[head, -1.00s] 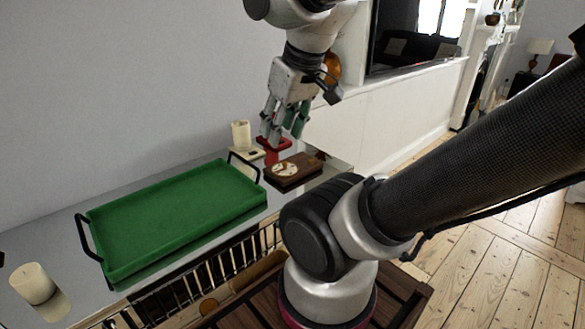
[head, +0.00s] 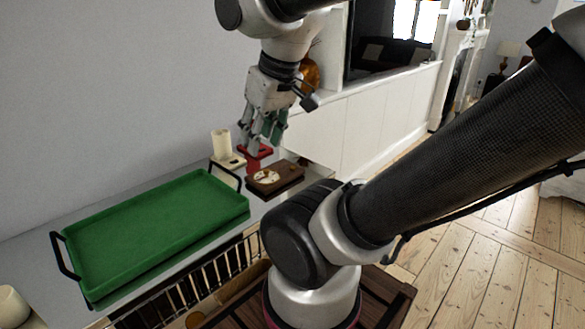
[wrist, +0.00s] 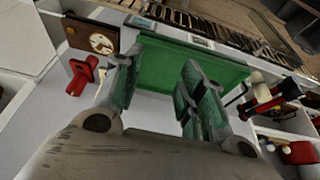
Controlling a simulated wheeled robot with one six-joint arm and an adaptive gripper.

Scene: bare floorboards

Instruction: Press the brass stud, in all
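A dark wooden box (head: 287,182) with a round cream dial (head: 264,177) on its top lies at the right end of the counter. Both also show in the wrist view, the box (wrist: 76,34) at upper left with its dial (wrist: 101,42). A small brownish spot on the box beside the dial may be the brass stud; it is too small to tell. My gripper (head: 262,140) hangs with fingers down, above and behind the box, over a red object (head: 253,160). In the wrist view my gripper (wrist: 158,85) has its fingers apart with nothing between them.
A green tray (head: 150,226) with black handles covers much of the counter. A cream candle (head: 221,142) stands behind the box, close to the red object, which also shows in the wrist view (wrist: 80,76). Another pale candle (head: 12,305) is at lower left.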

